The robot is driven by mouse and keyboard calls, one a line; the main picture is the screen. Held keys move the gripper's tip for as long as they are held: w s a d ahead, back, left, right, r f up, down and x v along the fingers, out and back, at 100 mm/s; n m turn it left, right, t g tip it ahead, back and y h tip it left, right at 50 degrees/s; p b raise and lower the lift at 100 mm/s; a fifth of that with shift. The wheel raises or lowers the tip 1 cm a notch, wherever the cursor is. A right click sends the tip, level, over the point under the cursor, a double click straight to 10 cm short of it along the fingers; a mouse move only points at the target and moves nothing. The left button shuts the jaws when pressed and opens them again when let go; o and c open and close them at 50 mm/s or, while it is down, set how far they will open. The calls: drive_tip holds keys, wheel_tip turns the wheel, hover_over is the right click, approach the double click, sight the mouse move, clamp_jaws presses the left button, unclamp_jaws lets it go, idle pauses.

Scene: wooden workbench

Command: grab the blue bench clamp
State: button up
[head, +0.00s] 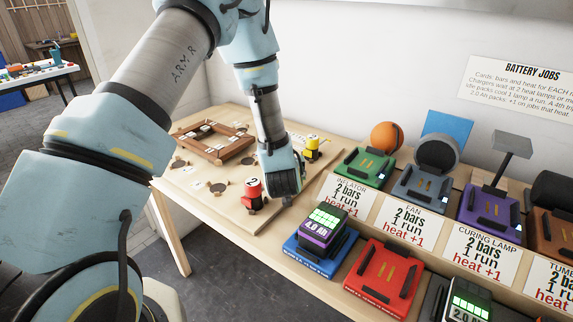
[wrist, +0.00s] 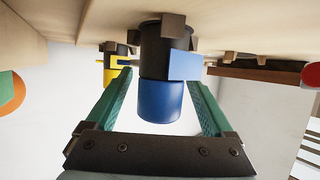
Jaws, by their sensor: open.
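The blue bench clamp (wrist: 160,100) shows in the wrist view, which shows the bench upside down along the top. It has a round blue end, a dark body and a dark foot against the wood. My gripper (wrist: 158,76) is open, with one green finger on each side of the clamp. Gaps show between the blue end and both fingers, so it is not gripped. In the head view my gripper (head: 283,188) is low over the bench's front right part, and the blue clamp is hidden behind it.
A red clamp (head: 252,190) stands close left of my gripper, and a yellow clamp (head: 311,147) stands behind it to the right. A wooden frame (head: 213,143) lies further left. Chargers, including a green one (head: 364,167), and label cards fill the right side.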

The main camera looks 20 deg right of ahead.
drive_tip(key=shift+w+d, duration=0.1)
clamp_jaws()
idle(0.7)
